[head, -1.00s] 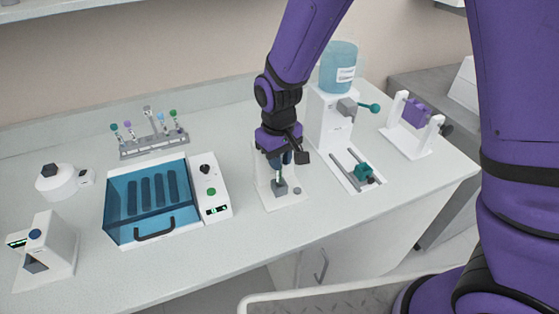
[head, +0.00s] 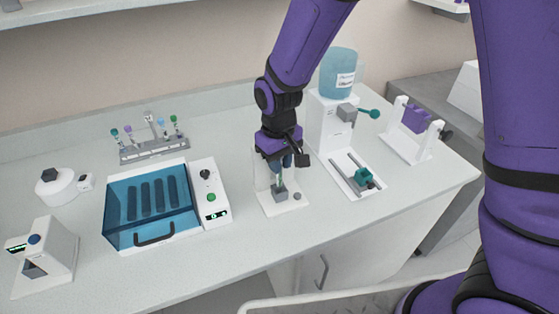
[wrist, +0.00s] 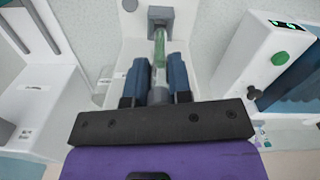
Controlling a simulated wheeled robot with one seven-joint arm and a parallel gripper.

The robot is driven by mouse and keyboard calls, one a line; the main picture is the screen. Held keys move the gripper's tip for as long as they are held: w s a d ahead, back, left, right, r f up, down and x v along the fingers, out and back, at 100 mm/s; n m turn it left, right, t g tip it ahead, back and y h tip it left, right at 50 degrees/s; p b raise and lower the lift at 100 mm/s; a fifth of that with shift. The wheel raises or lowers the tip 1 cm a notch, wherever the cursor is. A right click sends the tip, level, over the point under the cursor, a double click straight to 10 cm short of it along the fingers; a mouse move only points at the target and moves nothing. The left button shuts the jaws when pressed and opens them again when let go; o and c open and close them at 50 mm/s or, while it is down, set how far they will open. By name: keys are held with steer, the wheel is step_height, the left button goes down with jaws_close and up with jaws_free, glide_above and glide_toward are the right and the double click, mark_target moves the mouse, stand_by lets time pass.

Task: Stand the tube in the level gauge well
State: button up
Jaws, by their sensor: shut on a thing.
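My gripper (head: 283,163) points down over the level gauge, a white stand (head: 264,203) with a small grey well block (head: 280,194) on its base. The gripper is shut on a clear tube with a greenish content (head: 280,178). In the wrist view the tube (wrist: 159,48) sits between the two blue fingers (wrist: 158,72), and its far end meets the grey well block (wrist: 160,14). The tube looks upright and at the well's mouth or inside it; I cannot tell how deep its lower end is.
A blue-lidded box with a control panel (head: 211,197) stands left of the gauge. A dispenser with a blue bottle (head: 338,75) stands to the right. Behind left is a rack (head: 155,149) with several capped tubes. The counter front is clear.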

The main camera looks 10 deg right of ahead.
steer(key=shift+f, duration=1.05)
stand_by(0.9)
steer(key=shift+r, duration=1.15)
steer(key=shift+f, duration=1.2)
stand_by(1.1)
steer(key=shift+r, duration=0.1)
steer(key=shift+r, duration=1.1)
steer(key=o, duration=0.8)
steer(key=shift+o, duration=0.2)
